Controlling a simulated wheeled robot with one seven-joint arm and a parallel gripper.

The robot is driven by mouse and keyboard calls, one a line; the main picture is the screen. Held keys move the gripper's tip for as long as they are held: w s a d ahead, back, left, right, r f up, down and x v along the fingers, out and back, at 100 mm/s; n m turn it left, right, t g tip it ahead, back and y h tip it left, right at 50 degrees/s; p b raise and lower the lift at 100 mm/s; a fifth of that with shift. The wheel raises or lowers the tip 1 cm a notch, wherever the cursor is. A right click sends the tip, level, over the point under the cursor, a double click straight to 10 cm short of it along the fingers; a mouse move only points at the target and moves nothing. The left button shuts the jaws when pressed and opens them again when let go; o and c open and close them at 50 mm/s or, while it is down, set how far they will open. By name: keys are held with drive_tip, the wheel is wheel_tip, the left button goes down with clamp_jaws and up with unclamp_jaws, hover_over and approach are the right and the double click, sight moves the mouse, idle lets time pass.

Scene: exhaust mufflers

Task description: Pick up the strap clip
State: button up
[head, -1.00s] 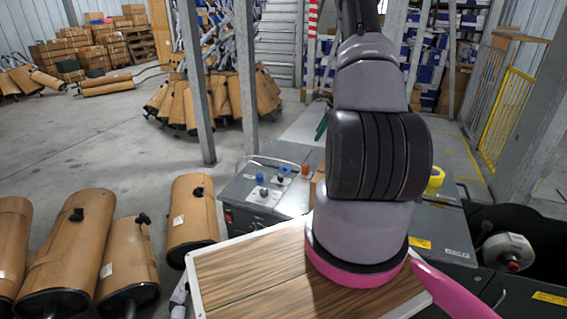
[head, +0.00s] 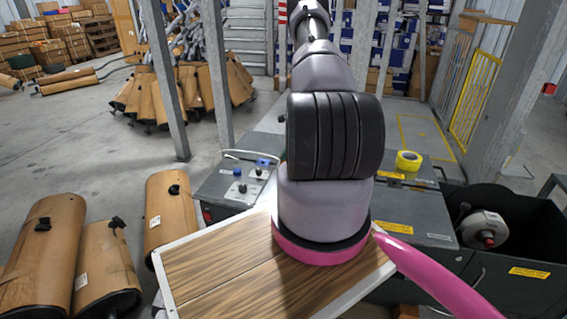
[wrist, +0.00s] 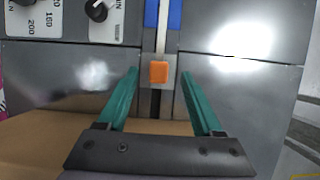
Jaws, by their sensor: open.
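In the wrist view, a small orange block (wrist: 158,72) sits on a narrow grey strip in the machine's top. It may be the strap clip, but I cannot tell for certain. My gripper (wrist: 159,74) has two green fingers, open and apart, one on each side of the block in the picture. No contact shows, and the height gap cannot be judged. In the head view my arm hides the block and my gripper.
Blue parts (wrist: 175,14) flank a pale strip above the block. Black knobs (wrist: 97,10) are at upper left. A brown surface (wrist: 45,145) lies at lower left.

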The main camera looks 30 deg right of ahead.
drive_tip(key=x, duration=0.3)
drive_tip(key=shift+f, duration=0.15)
clamp_jaws()
